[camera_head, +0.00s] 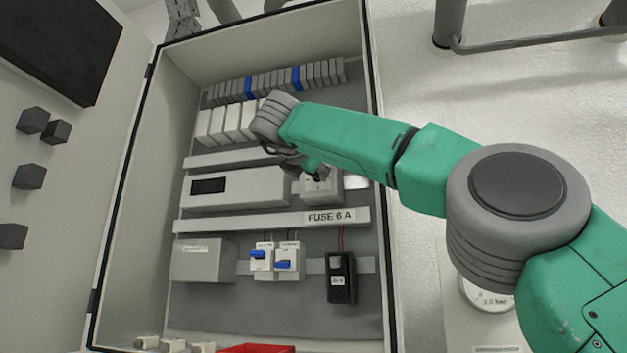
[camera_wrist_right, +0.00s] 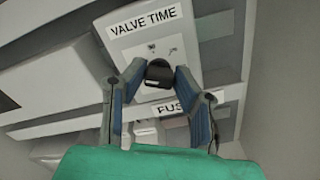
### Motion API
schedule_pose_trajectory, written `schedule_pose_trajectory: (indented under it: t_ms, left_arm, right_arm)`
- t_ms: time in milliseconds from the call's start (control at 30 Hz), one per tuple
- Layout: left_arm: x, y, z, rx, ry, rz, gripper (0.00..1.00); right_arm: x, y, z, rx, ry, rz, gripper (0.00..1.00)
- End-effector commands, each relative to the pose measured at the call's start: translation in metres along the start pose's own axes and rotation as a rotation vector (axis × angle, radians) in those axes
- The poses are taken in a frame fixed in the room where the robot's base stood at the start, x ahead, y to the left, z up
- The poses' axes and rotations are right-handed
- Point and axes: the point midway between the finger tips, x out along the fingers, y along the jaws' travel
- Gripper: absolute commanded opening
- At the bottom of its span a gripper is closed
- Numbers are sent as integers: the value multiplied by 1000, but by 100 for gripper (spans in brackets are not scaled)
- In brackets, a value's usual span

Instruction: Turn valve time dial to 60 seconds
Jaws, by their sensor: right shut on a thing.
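The valve time dial is a black knob (camera_wrist_right: 158,73) on a light box labelled VALVE TIME (camera_wrist_right: 144,20), seen in the right wrist view. My right gripper (camera_wrist_right: 160,85) has its two fingers on either side of the knob and is shut on it. In the head view the dial's box (camera_head: 320,188) sits in the middle of the open cabinet, and my right gripper (camera_head: 318,174) is at its upper part, with the knob mostly hidden. My left gripper is not in view.
Around the dial are a long grey unit (camera_head: 235,188), a rail labelled FUSE 6 A (camera_head: 330,217), blue-switched breakers (camera_head: 287,264) and a black fuse holder (camera_head: 340,280). The open cabinet door (camera_head: 75,190) stands at the left. A red bin (camera_head: 257,349) shows at the bottom.

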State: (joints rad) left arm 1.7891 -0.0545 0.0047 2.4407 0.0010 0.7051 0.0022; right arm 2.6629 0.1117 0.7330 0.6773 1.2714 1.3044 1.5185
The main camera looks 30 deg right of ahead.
Motion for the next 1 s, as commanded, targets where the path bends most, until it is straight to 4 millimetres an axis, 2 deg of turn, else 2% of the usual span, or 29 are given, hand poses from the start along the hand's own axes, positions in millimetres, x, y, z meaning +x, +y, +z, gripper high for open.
schedule_pose_trajectory:
  t_ms: [33, 400, 900, 933, 967, 1000]
  left_arm:
    - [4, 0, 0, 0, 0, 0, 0]
    - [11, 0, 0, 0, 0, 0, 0]
    - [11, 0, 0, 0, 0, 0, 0]
    - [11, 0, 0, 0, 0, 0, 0]
    - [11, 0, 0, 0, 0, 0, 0]
    - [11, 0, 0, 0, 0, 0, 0]
  right_arm:
    - [1, 0, -6, 26, 6, -1, 0]
    - [1, 0, -5, 169, 7, -1, 0]
    - [1, 0, -5, 188, 7, -1, 0]
    - [1, 0, -5, 188, 7, -1, 28]
    - [1, 0, -5, 188, 7, -1, 39]
    - [1, 0, -4, 188, 7, 0, 45]
